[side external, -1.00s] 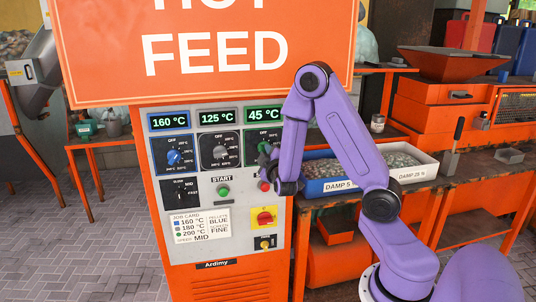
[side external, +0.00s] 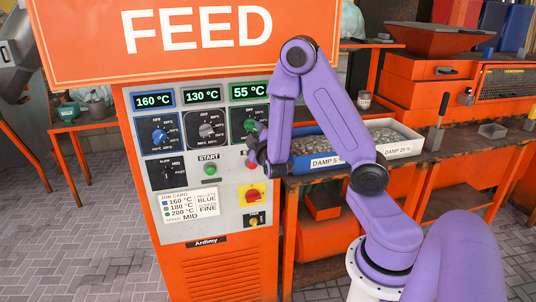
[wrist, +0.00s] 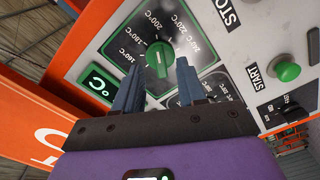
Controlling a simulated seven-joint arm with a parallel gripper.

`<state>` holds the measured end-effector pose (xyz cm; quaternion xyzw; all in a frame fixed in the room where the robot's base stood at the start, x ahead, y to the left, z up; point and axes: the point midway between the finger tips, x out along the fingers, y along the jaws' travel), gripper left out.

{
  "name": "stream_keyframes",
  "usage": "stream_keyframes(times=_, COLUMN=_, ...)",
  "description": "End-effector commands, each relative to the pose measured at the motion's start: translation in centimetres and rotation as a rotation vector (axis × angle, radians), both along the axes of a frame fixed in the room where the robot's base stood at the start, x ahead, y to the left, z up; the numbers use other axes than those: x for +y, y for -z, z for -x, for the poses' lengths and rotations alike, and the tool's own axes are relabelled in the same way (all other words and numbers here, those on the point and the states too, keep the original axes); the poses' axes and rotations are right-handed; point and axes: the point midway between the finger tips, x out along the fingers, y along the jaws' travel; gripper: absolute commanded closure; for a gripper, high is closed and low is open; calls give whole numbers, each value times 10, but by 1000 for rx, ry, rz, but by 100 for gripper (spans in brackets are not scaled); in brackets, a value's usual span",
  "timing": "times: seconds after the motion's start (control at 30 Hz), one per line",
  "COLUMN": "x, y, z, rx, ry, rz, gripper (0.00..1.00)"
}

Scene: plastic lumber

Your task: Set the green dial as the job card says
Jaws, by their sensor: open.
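The green dial (wrist: 159,60) sits on a dark green-edged plate marked in °C. The job card (side external: 188,210) lists 160 °C by a blue dot, 180 °C by a grey dot and 200 °C by a green dot, with speed MID.
The blue dial (side external: 159,136) and grey dial (side external: 207,130) are to the left, reading 160 °C and 130 °C. A labelled tray (side external: 400,150) stands at the right.

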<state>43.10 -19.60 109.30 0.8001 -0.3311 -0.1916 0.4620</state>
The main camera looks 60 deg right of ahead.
Motion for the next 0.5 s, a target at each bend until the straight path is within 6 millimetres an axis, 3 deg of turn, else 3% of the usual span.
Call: stream_keyframes(times=0.5, x=29, y=0, z=27, rx=0, ry=-3, rz=0, gripper=60)
